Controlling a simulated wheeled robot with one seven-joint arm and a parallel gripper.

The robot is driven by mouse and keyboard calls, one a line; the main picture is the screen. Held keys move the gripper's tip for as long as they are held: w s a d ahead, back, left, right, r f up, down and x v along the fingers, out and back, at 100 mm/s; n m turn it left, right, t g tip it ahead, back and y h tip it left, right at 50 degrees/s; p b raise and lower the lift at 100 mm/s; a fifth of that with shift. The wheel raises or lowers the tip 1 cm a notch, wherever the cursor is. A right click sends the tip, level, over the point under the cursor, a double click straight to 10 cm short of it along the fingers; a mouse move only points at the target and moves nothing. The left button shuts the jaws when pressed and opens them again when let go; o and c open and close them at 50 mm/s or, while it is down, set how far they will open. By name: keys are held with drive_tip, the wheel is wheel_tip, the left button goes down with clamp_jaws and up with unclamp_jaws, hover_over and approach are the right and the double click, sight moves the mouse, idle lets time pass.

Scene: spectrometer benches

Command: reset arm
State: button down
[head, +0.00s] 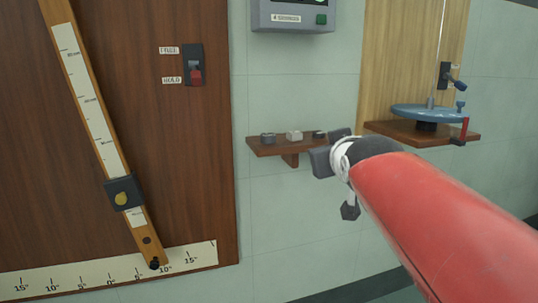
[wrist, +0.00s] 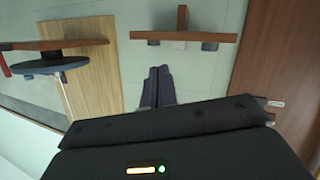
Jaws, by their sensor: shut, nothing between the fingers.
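My gripper (wrist: 157,73) shows in the wrist view with its two dark fingers side by side and closed, nothing between them. In the head view my gripper (head: 325,153) is at the end of my red arm, to the right of centre. It is in front of the wall, by the right end of a small wooden shelf (head: 272,147). Its fingertips are mostly hidden there. The wrist view looks upside down, and the fingers point at bare wall just below the shelf (wrist: 187,37) in that picture.
Several small weights, including a light block (head: 294,135), sit on the shelf. A blue disc (head: 425,111) stands on a bracket at right. A brown panel (head: 190,160) at left carries a tilted arm (head: 91,110), a switch (head: 195,65) and an angle scale (head: 60,284). A grey display box (head: 291,15) hangs above.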

drive_tip(key=s+d+f+m+g, duration=0.2)
drive_tip(key=s+f+g, duration=0.7)
drive_tip(key=s+f, duration=1.5)
drive_tip(key=shift+d+f+m+g, duration=0.3)
drive_tip(key=shift+d+f+m, duration=0.1)
drive_tip(key=shift+m, duration=0.1)
drive_tip(key=shift+r, duration=0.1)
